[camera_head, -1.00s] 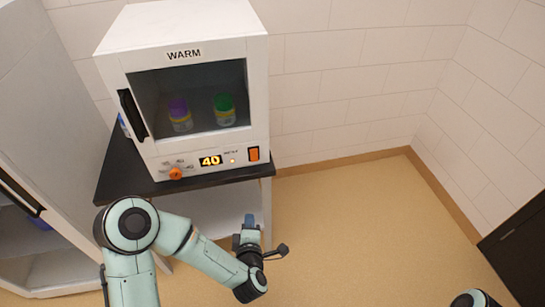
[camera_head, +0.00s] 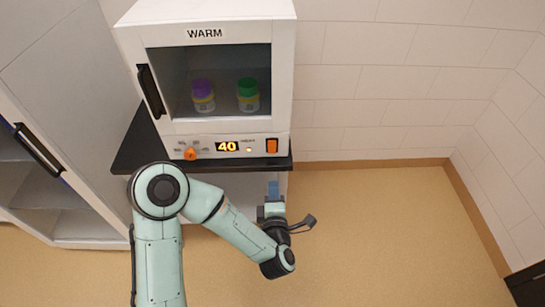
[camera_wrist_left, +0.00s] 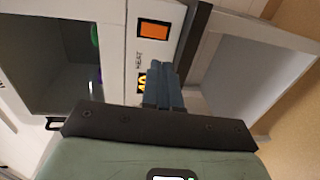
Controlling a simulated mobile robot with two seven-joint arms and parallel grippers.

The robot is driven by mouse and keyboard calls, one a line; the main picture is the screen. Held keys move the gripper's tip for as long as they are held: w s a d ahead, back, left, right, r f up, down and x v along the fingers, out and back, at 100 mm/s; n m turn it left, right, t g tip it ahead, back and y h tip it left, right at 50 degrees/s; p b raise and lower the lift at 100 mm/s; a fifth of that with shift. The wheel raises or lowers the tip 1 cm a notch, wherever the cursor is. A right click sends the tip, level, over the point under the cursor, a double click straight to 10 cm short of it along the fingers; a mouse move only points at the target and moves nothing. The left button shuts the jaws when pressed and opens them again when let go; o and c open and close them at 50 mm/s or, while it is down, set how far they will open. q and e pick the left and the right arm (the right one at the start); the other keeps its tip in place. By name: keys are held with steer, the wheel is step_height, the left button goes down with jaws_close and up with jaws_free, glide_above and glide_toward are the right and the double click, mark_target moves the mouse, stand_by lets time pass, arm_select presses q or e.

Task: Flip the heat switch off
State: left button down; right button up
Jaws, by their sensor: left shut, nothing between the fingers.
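The heat switch is an orange rocker (camera_head: 271,146) at the right end of the front panel of a white warming cabinet (camera_head: 285,75). In the left wrist view the orange switch (camera_wrist_left: 154,29) shows near the top, beside the word HEAT. The lit display (camera_head: 227,147) reads 40, with a small lit lamp (camera_head: 249,149) to its right. My left gripper (camera_head: 273,187) is shut and empty, below the switch and apart from it. Its blue fingers (camera_wrist_left: 163,88) show together in the left wrist view and cover part of the display. My right gripper is not in view.
The cabinet stands on a dark-topped bench (camera_head: 140,150). An orange knob (camera_head: 191,153) is left of the display. Two jars, purple-capped (camera_head: 203,96) and green-capped (camera_head: 248,95), stand behind the cabinet window. A grey cupboard (camera_head: 55,95) is at left. The floor at right is clear.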

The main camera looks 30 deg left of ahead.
mark_target(271, 151)
arm_select(q)
steer(key=x, duration=1.3)
steer(key=shift+w+a+f+p, duration=0.1)
steer(key=shift+w+a+p, duration=0.1)
steer(key=shift+w+p, duration=0.1)
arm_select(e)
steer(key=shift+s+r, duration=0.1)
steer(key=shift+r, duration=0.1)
arm_select(q)
steer(key=shift+w+a+f+b, duration=0.15)
steer(key=shift+f+b, duration=0.1)
steer(key=shift+b, duration=0.7)
steer(key=shift+r+t+y, duration=0.1)
steer(key=shift+t+y, duration=0.2)
steer(key=shift+r, duration=0.1)
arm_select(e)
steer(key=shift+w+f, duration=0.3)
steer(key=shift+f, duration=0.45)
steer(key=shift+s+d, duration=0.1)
